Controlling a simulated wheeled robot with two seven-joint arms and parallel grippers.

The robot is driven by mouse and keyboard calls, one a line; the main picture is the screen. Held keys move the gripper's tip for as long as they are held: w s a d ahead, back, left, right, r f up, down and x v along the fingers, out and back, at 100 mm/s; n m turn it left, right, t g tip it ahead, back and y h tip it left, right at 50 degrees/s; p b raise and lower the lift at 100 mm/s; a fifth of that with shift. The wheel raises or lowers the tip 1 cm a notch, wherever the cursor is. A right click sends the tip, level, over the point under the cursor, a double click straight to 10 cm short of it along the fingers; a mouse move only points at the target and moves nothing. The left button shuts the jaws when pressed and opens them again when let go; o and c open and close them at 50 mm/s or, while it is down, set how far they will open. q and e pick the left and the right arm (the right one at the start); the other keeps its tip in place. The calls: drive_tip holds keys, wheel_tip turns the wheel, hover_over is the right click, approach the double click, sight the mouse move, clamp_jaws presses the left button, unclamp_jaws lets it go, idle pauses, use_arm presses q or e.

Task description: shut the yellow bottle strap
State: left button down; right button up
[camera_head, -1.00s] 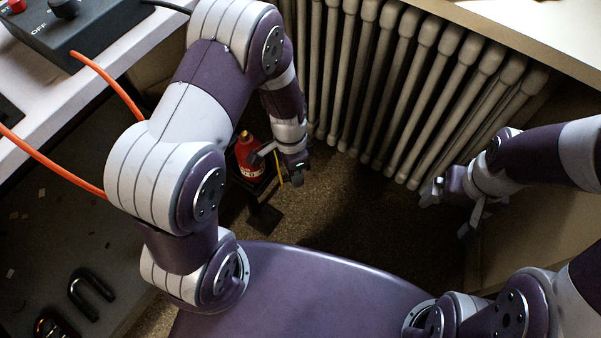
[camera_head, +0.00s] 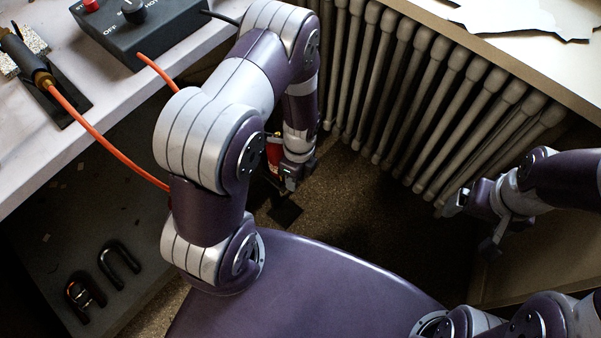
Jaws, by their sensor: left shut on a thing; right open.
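The red bottle (camera_head: 274,153) stands low near the floor at the left of the radiator, mostly hidden behind my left arm. Only a narrow red part of it shows. My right gripper (camera_head: 470,222) is open and empty at the right, in front of the radiator's right end, well apart from the bottle.
A ribbed radiator (camera_head: 420,100) stands behind both grippers. A bench (camera_head: 60,150) at left carries a control box (camera_head: 140,25) and a torch with an orange hose (camera_head: 100,135). Black shackles (camera_head: 118,262) lie below. A dark flat foot (camera_head: 285,212) is on the floor.

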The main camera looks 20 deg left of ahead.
use_arm(q)
drive_tip(key=shift+s+a+m, duration=0.2)
drive_tip(key=shift+a+m, duration=0.05)
drive_tip(key=shift+m, duration=0.15)
drive_tip(key=c, duration=1)
unclamp_jaws()
drive_tip(key=shift+o, duration=0.2)
wheel_tip(320, 180, up, 12)
drive_tip(key=w+p, duration=0.2)
drive_tip(key=p, duration=0.3)
drive_tip(key=shift+r, duration=0.25)
drive_tip(key=shift+d, duration=0.1)
